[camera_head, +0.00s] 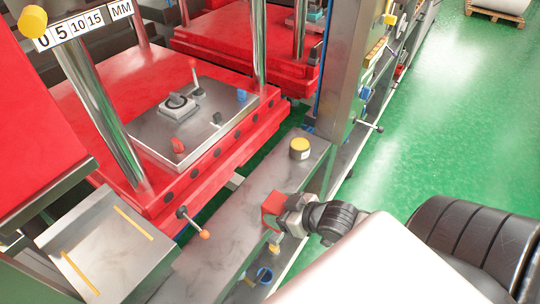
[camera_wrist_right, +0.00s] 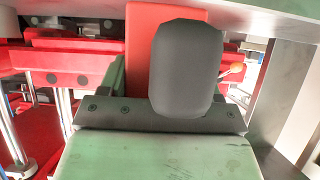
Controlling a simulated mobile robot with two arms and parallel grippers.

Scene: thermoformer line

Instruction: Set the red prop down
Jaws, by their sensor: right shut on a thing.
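The red prop (camera_head: 272,204) is a small red block at the edge of the long grey metal ledge, right of the red press. My right gripper (camera_head: 286,211) is shut on it, reaching in from the lower right. In the right wrist view the prop (camera_wrist_right: 139,50) stands behind a dark rounded finger (camera_wrist_right: 187,68), which hides part of it. I cannot tell whether the prop touches the ledge (camera_head: 225,217). My left gripper is not in view.
A yellow-topped cylinder (camera_head: 300,148) stands farther along the ledge. A lever with an orange knob (camera_head: 204,235) sticks out from the red press (camera_head: 165,205) at left. Green floor (camera_head: 450,120) is open at right.

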